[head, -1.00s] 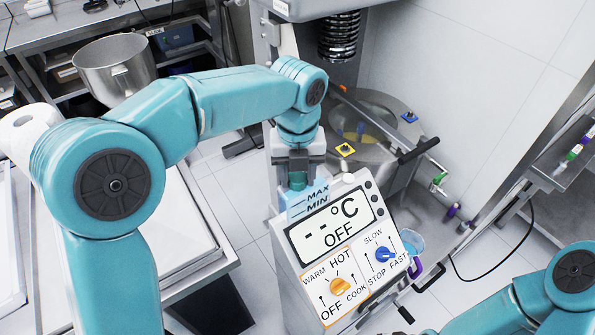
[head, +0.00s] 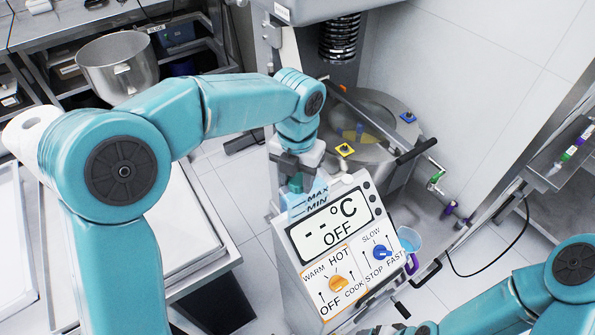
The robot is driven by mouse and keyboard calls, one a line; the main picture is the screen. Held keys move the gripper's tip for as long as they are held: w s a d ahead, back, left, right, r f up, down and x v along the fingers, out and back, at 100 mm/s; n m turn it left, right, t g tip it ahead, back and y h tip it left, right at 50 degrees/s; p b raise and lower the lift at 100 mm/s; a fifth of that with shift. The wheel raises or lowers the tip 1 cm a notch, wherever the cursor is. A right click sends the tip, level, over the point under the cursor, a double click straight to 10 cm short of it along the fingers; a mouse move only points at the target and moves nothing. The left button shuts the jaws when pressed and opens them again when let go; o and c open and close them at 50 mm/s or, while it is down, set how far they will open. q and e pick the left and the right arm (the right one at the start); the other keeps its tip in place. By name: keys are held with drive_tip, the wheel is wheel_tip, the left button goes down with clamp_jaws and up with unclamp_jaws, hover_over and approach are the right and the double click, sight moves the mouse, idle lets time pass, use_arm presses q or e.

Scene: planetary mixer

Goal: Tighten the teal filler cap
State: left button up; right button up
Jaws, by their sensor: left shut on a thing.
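The teal filler cap (head: 296,183) sits on top of the translucent blue reservoir marked MAX and MIN (head: 303,203), behind the control panel. My left gripper (head: 294,172) reaches down over the cap and is shut on it; the jaws hide part of the cap. My right arm shows at the lower right. Its gripper's jaws cannot be made out clearly near the bottom edge.
The control panel (head: 333,236) carries an orange knob (head: 338,284) and a blue knob (head: 381,252). A clear blue cup (head: 409,239) is at its right side. The lidded mixer bowl (head: 375,125) stands behind. A steel table (head: 190,235) is at left.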

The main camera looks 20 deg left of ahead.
use_arm(q)
drive_tip(key=o, duration=1.5)
drive_tip(key=shift+o, duration=0.2)
drive_tip(key=shift+n, duration=1.7)
drive_tip(key=n, duration=0.3)
drive_tip(key=shift+d+p, duration=0.1)
drive_tip(key=shift+p, duration=0.2)
